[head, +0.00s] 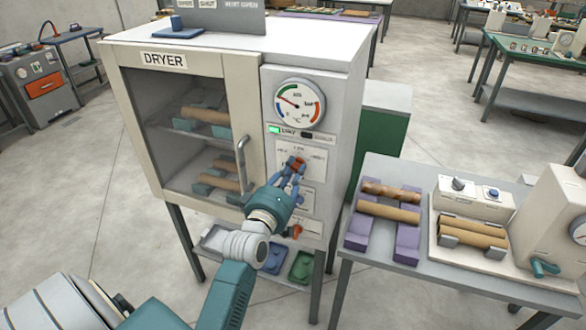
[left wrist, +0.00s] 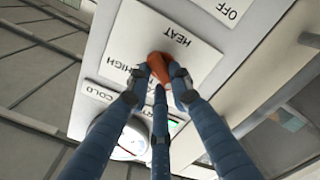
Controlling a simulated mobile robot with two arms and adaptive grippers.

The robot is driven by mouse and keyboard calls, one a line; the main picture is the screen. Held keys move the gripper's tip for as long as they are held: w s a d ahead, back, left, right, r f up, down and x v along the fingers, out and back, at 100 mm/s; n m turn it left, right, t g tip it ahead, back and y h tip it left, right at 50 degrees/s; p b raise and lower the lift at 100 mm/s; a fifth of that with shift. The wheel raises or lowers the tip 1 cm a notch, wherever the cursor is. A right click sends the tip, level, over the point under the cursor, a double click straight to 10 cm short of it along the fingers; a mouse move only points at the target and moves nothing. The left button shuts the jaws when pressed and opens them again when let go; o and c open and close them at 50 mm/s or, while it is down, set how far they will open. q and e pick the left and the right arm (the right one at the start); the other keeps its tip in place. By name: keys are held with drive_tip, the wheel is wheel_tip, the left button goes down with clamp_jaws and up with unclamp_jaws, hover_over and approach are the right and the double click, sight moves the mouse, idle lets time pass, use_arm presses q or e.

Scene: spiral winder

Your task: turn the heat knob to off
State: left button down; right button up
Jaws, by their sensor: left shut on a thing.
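The heat knob (head: 296,163) is orange-red and sits on a white plate on the dryer's front panel, below the gauge. My left gripper (head: 290,180) is shut on it, with its blue fingers reaching up from below. In the left wrist view the knob (left wrist: 158,66) is held between the fingertips (left wrist: 160,78), and the upside-down plate (left wrist: 190,45) reads HEAT and HIGH. The fingers cover part of the plate and knob, so I cannot tell which mark the knob points to. My right gripper is not in view.
The dryer door (head: 190,130) with its vertical handle (head: 241,163) is shut, left of my gripper. A round gauge (head: 298,103) and a lit green lamp (head: 274,129) are above the knob. A second orange knob (head: 296,231) is below. A grey table (head: 400,270) stands at right.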

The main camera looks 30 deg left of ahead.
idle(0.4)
use_arm(q)
drive_tip(key=c, duration=1.5)
unclamp_jaws()
drive_tip(key=shift+c, duration=0.2)
drive_tip(key=shift+s, duration=0.1)
drive_tip(key=v, duration=1.1)
drive_tip(key=shift+s, duration=0.4)
drive_tip(key=shift+f, duration=0.15)
